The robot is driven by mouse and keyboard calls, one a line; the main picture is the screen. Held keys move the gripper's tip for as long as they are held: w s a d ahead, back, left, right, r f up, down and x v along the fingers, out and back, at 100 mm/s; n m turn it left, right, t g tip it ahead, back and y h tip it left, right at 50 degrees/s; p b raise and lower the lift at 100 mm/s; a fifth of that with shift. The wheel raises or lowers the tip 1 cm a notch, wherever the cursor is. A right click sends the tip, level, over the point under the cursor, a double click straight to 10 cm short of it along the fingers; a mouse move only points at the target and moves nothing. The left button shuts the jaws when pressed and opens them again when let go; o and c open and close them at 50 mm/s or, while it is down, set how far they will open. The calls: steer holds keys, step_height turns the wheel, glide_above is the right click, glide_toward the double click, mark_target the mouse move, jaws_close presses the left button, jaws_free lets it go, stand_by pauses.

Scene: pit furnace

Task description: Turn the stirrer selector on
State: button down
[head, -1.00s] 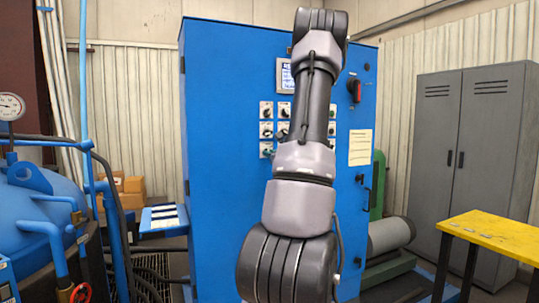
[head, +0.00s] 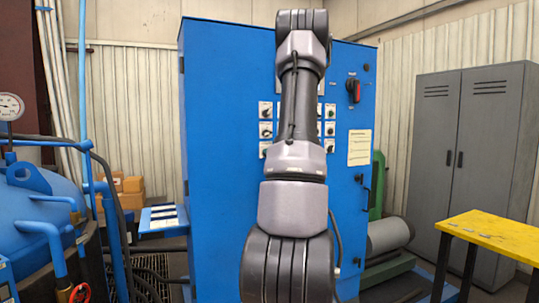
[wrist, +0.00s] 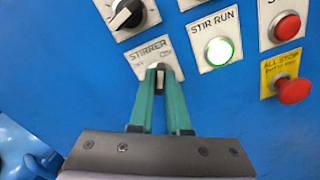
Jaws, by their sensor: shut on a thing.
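The stirrer selector (wrist: 160,76) sits under a plate marked STIRRER in the wrist view, on the blue panel. My gripper (wrist: 159,72) has its two green fingers closed around the selector's knob, one on each side. The knob's handle looks close to upright in the picture, and the fingers partly cover it. To its right, the STIR RUN lamp (wrist: 219,51) glows green. In the head view my arm hides the selector and my gripper.
A black-handled selector (wrist: 127,14) is just above the stirrer plate. A red button (wrist: 286,26) and a red ALL STOP mushroom button (wrist: 292,90) are to the right. A yellow table (head: 495,236) stands at right.

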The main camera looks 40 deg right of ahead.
stand_by(0.3)
steer(key=shift+m, duration=0.3)
steer(key=c, duration=0.9)
jaws_free()
steer(key=shift+s, duration=0.1)
steer(key=v, duration=1)
steer(key=shift+s, duration=0.35)
